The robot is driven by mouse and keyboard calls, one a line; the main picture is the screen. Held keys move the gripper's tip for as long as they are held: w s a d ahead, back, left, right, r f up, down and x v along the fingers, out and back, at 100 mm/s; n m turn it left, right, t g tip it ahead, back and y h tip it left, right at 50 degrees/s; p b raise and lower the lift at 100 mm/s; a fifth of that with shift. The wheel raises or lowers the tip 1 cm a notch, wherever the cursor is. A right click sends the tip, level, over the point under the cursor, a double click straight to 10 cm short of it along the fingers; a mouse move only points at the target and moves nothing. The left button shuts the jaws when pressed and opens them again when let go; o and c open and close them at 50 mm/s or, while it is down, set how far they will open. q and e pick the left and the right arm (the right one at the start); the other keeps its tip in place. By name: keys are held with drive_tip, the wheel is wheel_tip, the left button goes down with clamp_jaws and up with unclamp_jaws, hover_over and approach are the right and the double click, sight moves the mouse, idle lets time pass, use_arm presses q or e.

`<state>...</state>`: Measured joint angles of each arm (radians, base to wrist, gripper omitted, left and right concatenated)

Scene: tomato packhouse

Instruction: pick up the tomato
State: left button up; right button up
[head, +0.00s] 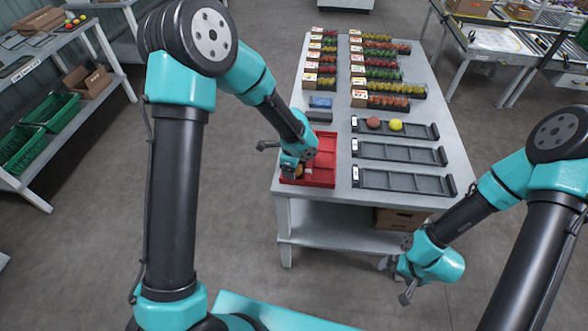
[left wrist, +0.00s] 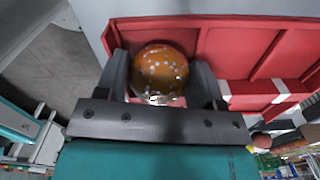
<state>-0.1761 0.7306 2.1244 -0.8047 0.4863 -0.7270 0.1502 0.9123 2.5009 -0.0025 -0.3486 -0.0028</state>
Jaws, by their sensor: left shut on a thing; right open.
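An orange tomato (left wrist: 160,72) with pale specks shows in the left wrist view, between the two fingers of my left gripper (left wrist: 163,80). The left gripper is shut on it, over the left part of a red tray (left wrist: 238,47). In the head view the left gripper (head: 292,172) is at the near left corner of the red tray (head: 322,177), and only a little orange shows there. My right gripper (head: 396,280) is open and empty, off the table's near right side.
Three dark trays lie right of the red tray; the far one (head: 415,129) holds a red tomato (head: 374,123) and a yellow one (head: 396,125). The middle (head: 400,153) and near (head: 405,182) trays look empty. Several filled packs stand farther back on the table.

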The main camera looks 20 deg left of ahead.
use_arm(q)
drive_tip(key=shift+r, duration=0.1)
drive_tip(key=shift+r, duration=1.85)
drive_tip(key=s+d, duration=0.1)
drive_tip(key=s, duration=0.4)
drive_tip(key=s+d, duration=0.2)
drive_tip(key=s, duration=0.3)
drive_tip(key=s+d+r, duration=0.1)
drive_tip(key=s, duration=0.4)
drive_tip(key=shift+s+d+r, duration=0.1)
drive_tip(key=shift+s+d, duration=0.1)
drive_tip(key=shift+d, duration=0.1)
